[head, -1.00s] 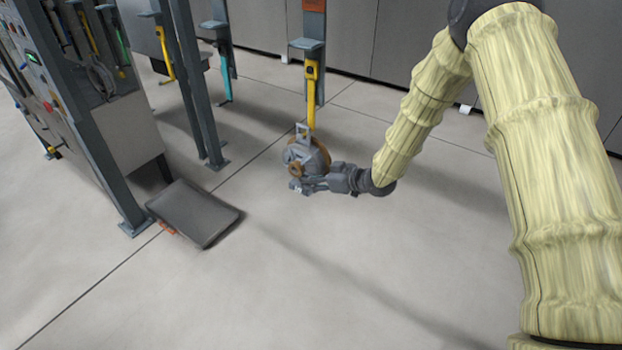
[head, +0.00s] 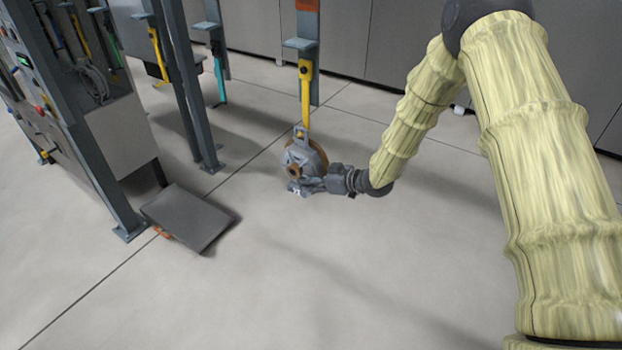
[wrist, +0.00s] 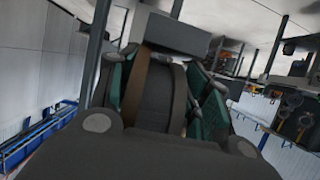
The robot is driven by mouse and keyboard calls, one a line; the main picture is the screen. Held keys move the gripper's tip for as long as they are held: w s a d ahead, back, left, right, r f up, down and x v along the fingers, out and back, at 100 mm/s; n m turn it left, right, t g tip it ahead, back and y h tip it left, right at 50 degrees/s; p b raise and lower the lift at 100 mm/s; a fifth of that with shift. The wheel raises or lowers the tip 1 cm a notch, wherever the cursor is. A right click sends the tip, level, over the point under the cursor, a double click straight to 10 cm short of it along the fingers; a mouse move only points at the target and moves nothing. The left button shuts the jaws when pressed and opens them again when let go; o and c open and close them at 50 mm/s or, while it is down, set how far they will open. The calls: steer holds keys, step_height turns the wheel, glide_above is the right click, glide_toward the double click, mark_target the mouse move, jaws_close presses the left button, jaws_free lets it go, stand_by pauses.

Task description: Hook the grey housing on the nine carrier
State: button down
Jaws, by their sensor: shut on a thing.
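The grey housing (head: 303,158), a round body with a brown rim and a loop on top, is upright above the floor in the head view. My gripper (head: 316,184) is shut on it low on its right side. A yellow carrier (head: 305,93) hangs straight above, its lower end at the housing's top loop. I cannot tell whether the hook is through the loop or only in front of or behind it. No number is readable on the carrier. In the wrist view, my gripper's green-and-dark fingers flank a dark body with a brown band (wrist: 139,88), probably the housing.
Other carriers, yellow (head: 158,55) and teal (head: 219,75), hang farther left. Grey-blue posts (head: 185,90) and a control cabinet (head: 40,110) stand at left. A dark tilted panel (head: 190,218) sits low beside the cabinet. The floor in front is clear.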

steer(key=c, duration=0.6)
jaws_free()
steer(key=shift+s+d, duration=0.1)
